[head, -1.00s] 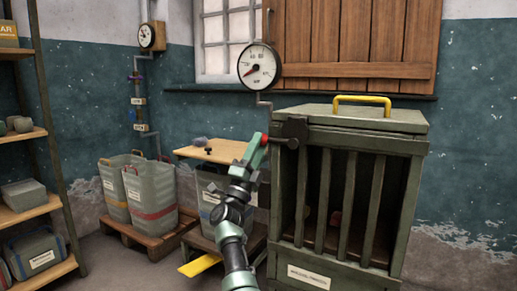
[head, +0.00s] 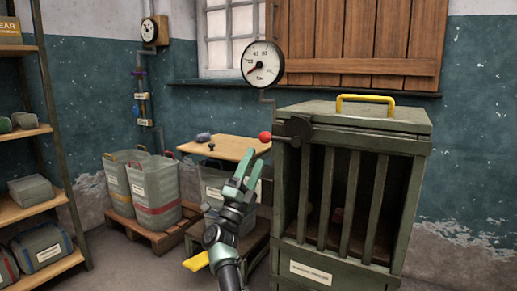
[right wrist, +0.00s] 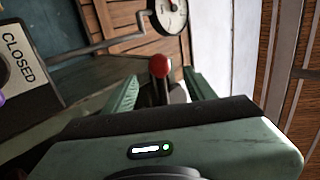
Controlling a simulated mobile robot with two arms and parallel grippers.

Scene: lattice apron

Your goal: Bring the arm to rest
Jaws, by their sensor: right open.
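My right gripper (head: 247,168) is open and empty in the head view, pointing up, left of the green slatted cabinet. A lever with a red ball knob (head: 265,137) sits at the cabinet's upper left corner, just above and right of the fingertips, apart from them in the head view. In the right wrist view the red knob (right wrist: 159,66) shows beyond and between the two green fingers (right wrist: 158,90). My left gripper is in neither view.
The cabinet (head: 355,112) has a yellow top handle (head: 363,98). A round gauge (head: 262,64) hangs on the wall behind. A small wooden table (head: 235,147) stands behind my arm. Grey bins (head: 153,192) sit on a pallet at left, beside shelves (head: 25,207).

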